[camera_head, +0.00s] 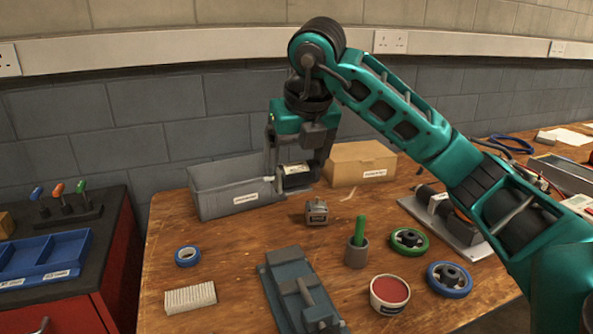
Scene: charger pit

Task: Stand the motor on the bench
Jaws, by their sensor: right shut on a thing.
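My right gripper (293,168) comes in from the right and points down over the bench. It is shut on the motor (296,177), a small pale and dark body with a label and a short stub at its left. The motor looks to lie on its side, held above the bench (235,240), in front of the right end of a grey bin. The gripper's fingers hide part of it. My left gripper is not in view.
The grey bin (220,201) and a cardboard box (350,173) stand behind. Bare wood shows left of the metal block.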

